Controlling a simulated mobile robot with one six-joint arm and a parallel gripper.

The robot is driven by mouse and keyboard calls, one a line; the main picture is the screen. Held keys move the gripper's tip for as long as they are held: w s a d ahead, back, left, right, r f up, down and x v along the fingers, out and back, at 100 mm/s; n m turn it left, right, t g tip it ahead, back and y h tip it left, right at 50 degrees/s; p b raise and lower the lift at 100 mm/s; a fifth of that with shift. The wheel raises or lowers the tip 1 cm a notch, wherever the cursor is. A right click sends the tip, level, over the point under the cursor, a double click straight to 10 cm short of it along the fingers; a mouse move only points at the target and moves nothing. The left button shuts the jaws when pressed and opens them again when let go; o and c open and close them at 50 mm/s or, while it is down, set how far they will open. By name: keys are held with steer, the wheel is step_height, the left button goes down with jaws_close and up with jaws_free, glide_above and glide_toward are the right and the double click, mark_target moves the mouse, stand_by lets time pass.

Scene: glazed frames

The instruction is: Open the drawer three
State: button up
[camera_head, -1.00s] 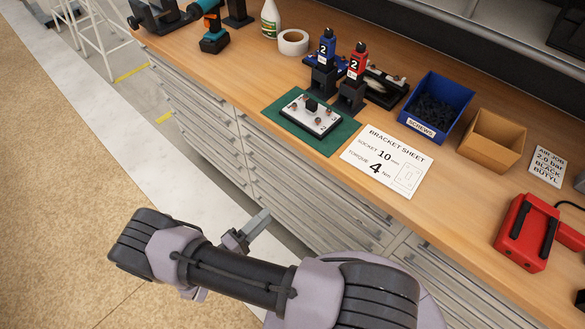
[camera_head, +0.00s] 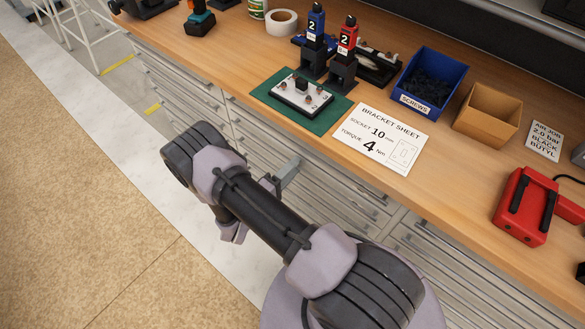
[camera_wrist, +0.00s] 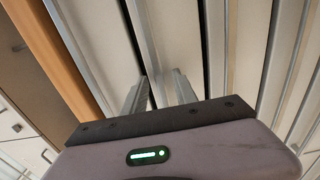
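The drawer unit (camera_head: 345,190) under the workbench has stacked drawer fronts with long metal pull rails. No numbers are readable, so I cannot tell which one is drawer three. All the fronts in view look closed. My gripper (camera_head: 287,172) is close in front of the left-centre drawer stack, partly hidden behind my arm in the head view. In the wrist view my gripper (camera_wrist: 161,84) has its two fingers apart, pointing at the drawer fronts. A pull rail (camera_wrist: 151,45) runs up to the gap between the fingertips. I cannot tell whether they touch it.
The wooden benchtop (camera_head: 440,210) overhangs the drawers. On it are a green mat (camera_head: 268,92), a bracket sheet (camera_head: 380,138), a blue screw bin (camera_head: 430,80), a tan bin (camera_head: 487,112) and a red device (camera_head: 525,205). The floor (camera_head: 80,220) at left is clear.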

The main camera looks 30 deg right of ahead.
jaws_close()
stand_by(1.3)
